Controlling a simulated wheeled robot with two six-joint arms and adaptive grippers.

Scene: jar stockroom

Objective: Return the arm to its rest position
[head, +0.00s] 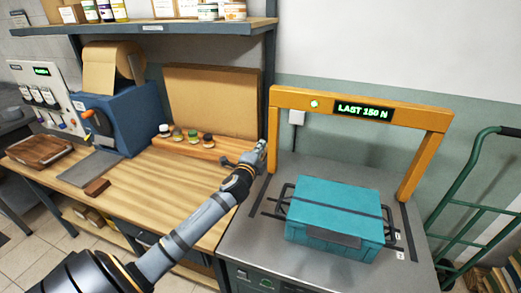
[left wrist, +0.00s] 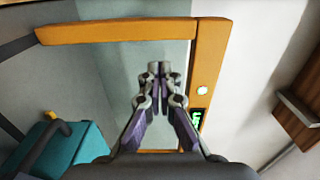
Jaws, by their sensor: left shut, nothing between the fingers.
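My left arm comes in from the lower left of the head view. My left gripper (head: 260,152) is raised in front of the left post of the orange arch, near the workbench's right end. In the left wrist view its fingers (left wrist: 157,72) are closed together with nothing between them. The teal strapped case (head: 336,212) sits on the grey station top under the arch, to the right of the gripper and apart from it. The case also shows at the lower left of the left wrist view (left wrist: 78,150). My right gripper is not in view.
The orange arch (head: 425,125) carries a display reading "LAST 150 N". A wooden rack with small jars (head: 193,135) stands on the workbench (head: 150,185). A shelf (head: 150,28) hangs above. A green hand truck (head: 470,195) stands at right. The bench's front is mostly clear.

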